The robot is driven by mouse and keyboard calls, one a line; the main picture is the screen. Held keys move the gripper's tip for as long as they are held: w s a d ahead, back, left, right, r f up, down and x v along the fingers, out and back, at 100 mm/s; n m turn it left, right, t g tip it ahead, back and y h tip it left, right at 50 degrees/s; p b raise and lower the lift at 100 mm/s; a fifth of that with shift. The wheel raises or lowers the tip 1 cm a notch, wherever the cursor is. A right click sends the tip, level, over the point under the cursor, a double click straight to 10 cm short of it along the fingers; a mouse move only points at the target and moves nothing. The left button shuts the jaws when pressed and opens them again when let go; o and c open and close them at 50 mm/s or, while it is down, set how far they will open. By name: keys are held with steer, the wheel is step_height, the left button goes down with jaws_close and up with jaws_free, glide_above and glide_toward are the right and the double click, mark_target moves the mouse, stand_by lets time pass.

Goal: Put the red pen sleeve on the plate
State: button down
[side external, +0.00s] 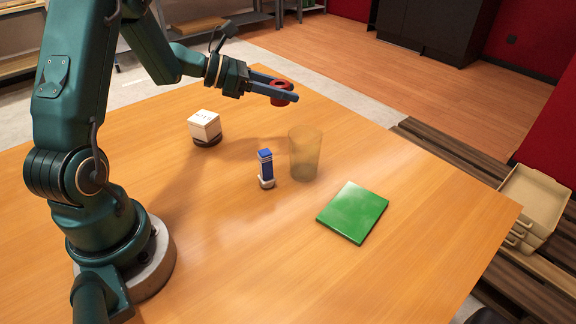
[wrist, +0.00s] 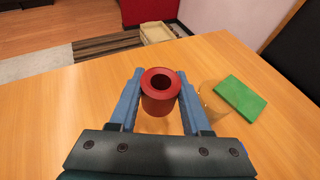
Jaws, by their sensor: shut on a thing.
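The red pen sleeve (side external: 281,92) is a short hollow red cylinder. My gripper (side external: 283,92) is shut on it and holds it up above the table at the far side. In the wrist view the sleeve (wrist: 160,97) sits upright between the two blue fingers of my gripper (wrist: 160,92), its open top showing. The plate (side external: 353,212) is a flat green square lying on the table, apart from the gripper and nearer the side camera. It also shows at the right of the wrist view (wrist: 241,98). Nothing lies on it.
A translucent yellowish cup (side external: 305,153) stands on the table between sleeve and plate. Left of it is a small blue and white upright object (side external: 266,168). A white box on a dark round base (side external: 205,128) stands farther left.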

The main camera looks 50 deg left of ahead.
step_height(320, 180, up, 6)
steer(key=shift+f, duration=0.1)
steer(key=s+d+m+g+h, duration=0.1)
steer(key=d+m+g+h, duration=0.2)
steer(key=d, duration=0.5)
steer(key=m+g+h, duration=0.3)
steer(key=m+g, duration=0.1)
steer(key=m, duration=0.1)
glide_above(359, 229)
step_height(359, 229, down, 12)
steer(key=shift+f, duration=2.2)
steer(key=shift+f, duration=0.15)
steer(key=shift+c, duration=1.8)
jaws_free()
